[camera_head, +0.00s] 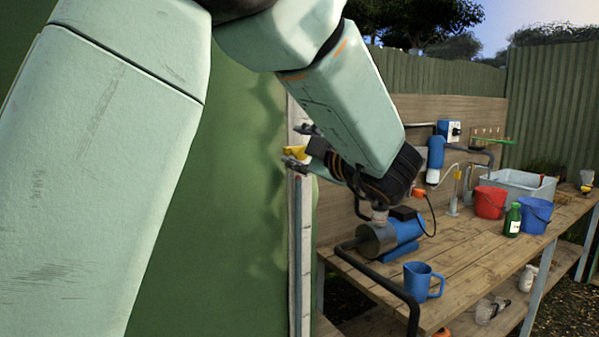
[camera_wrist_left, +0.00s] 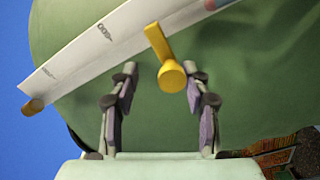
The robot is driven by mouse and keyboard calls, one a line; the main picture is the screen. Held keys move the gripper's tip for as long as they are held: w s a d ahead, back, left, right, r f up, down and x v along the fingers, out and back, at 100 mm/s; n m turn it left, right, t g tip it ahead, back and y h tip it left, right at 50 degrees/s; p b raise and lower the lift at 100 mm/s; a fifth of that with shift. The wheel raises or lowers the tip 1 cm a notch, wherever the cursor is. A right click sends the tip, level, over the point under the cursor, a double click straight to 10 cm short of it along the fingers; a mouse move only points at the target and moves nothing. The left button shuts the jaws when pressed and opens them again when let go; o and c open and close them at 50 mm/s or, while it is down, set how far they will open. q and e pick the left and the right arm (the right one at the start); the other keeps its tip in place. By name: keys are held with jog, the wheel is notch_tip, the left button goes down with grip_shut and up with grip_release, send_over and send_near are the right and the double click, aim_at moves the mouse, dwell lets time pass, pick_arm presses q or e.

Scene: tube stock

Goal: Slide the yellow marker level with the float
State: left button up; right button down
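The yellow marker (camera_head: 295,152) sits on a tall white scale strip (camera_head: 300,240) mounted against the green tank. In the left wrist view, the yellow marker (camera_wrist_left: 172,77) has a flat arm reaching the strip and a round knob facing me. My left gripper (camera_head: 301,147) is at the marker's height. In the wrist view its two fingers stand apart, one each side of the knob, with visible gaps; the left gripper (camera_wrist_left: 160,80) is open. I cannot clearly make out the float; a small reddish patch shows at the wrist view's top edge. My right gripper is not in view.
The large green tank (camera_head: 235,200) fills the area behind the arm. On the right, a wooden bench (camera_head: 465,250) carries a blue pump (camera_head: 400,238), a blue jug (camera_head: 422,281), red and blue buckets, a green bottle and a grey tub. A dark pipe bends over the bench's front.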

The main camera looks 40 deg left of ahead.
pick_arm(q)
jog(key=shift+r, duration=1.05)
